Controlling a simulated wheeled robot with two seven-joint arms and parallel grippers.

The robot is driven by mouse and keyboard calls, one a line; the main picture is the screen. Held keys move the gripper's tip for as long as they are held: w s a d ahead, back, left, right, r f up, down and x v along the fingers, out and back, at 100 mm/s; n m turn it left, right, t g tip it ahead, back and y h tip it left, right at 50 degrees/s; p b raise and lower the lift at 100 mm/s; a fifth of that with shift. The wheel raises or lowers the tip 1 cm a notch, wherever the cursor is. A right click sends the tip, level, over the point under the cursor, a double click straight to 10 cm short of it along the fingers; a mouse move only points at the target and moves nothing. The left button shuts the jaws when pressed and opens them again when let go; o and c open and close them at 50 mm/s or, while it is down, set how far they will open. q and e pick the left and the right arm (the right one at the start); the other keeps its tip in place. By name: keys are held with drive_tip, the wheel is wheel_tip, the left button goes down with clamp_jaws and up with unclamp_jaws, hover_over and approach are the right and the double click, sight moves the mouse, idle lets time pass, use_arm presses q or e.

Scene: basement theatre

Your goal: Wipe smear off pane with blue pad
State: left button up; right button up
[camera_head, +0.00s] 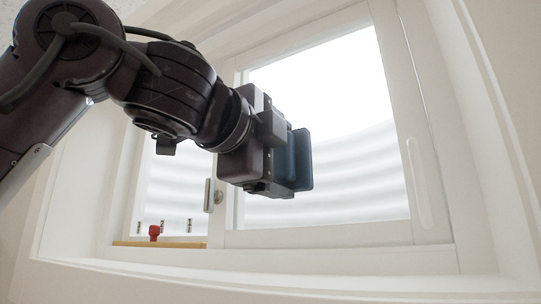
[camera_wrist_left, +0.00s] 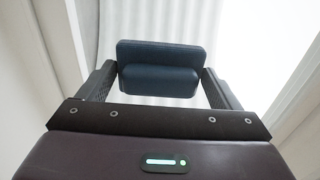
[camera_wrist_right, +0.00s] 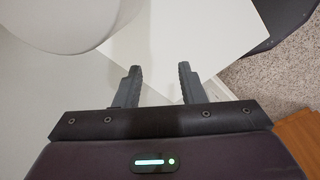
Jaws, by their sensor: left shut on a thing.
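The blue pad (camera_head: 302,160) is in my left gripper (camera_head: 280,158), in front of the window pane (camera_head: 345,100) in the head view. The left wrist view shows the pad (camera_wrist_left: 160,55) between the two fingers of this gripper (camera_wrist_left: 158,82), with its wide face turned away from me. I cannot tell whether the pad touches the glass. I see no clear smear; the pane is bright above and has grey wavy bands below, and my arm and the pad cover part of it. My right gripper (camera_wrist_right: 159,84) shows only in the right wrist view, open and empty.
A white frame and sill (camera_head: 300,262) surround the window. A latch (camera_head: 209,196) sits on the middle post. A wooden strip (camera_head: 160,245) with a red knob (camera_head: 155,232) lies lower left. Below my right gripper are a white panel (camera_wrist_right: 190,35) and speckled carpet (camera_wrist_right: 275,75).

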use_arm(q)
drive_tip(key=shift+s+d, duration=0.95)
drive_tip(key=shift+d, duration=0.35)
drive_tip(key=shift+s+d, duration=0.95)
drive_tip(key=shift+d, duration=0.4)
drive_tip(key=shift+s+d, duration=0.95)
drive_tip(key=shift+d, duration=0.35)
drive_tip(key=shift+w+a, duration=0.8)
drive_tip(key=shift+a, duration=0.25)
drive_tip(key=shift+w+a, duration=0.75)
drive_tip(key=shift+a, duration=0.3)
drive_tip(key=shift+w+a, duration=2.65)
drive_tip(key=shift+a, duration=1.05)
use_arm(e)
drive_tip(key=shift+f+b, duration=1.05)
use_arm(q)
drive_tip(key=v, duration=0.6)
drive_tip(key=shift+s+d, duration=0.1)
drive_tip(key=shift+d, duration=0.1)
use_arm(e)
drive_tip(key=shift+f+b, duration=0.45)
use_arm(q)
drive_tip(key=v, duration=0.3)
drive_tip(key=shift+s+a, duration=0.1)
